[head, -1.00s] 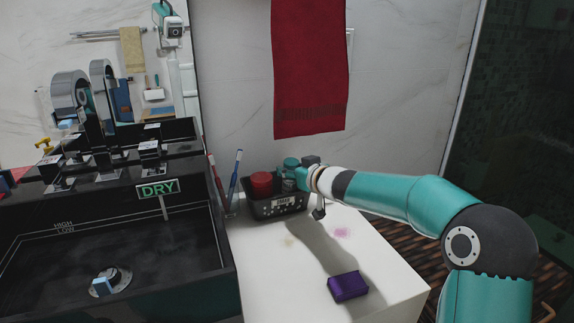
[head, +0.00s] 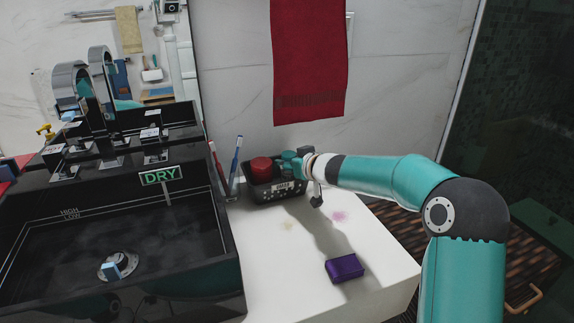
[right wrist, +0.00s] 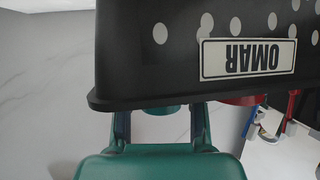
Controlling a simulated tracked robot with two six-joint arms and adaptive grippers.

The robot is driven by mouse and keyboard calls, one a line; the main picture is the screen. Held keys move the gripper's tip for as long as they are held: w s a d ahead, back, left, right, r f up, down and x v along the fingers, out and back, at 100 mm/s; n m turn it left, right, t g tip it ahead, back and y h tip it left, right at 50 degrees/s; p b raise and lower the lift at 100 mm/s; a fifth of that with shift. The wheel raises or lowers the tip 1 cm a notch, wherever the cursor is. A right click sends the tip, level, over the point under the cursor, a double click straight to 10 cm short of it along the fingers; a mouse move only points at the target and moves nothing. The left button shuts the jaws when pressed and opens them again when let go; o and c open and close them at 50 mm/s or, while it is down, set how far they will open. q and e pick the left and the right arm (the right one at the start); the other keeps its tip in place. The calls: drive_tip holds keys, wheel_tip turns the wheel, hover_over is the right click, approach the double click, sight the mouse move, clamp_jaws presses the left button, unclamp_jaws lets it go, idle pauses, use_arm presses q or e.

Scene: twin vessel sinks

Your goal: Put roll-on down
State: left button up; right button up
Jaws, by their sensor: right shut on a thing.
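My right gripper (head: 291,164) is at the right part of a black basket (head: 262,193) on the white counter. It is shut on the roll-on, which the gripper and basket mostly hide. In the right wrist view, the gripper's fingers (right wrist: 160,122) stand on both sides of a small teal piece (right wrist: 160,109) that shows past the basket's rim (right wrist: 170,101). I cannot tell whether the roll-on touches the basket floor. My left gripper is not in view.
A red round container (head: 261,169) stands in the basket, left of my gripper. Two toothbrushes (head: 236,160) stand left of it. A purple box (head: 344,268) lies at the counter's front. A black sink (head: 120,270) is at left; a red towel (head: 309,60) hangs above.

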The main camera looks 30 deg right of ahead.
drive_tip(key=o, duration=0.9)
drive_tip(key=shift+f, duration=0.1)
drive_tip(key=shift+o, duration=0.2)
drive_tip(key=p+v, duration=0.2)
drive_tip(key=v, duration=1)
drive_tip(key=shift+a, duration=0.1)
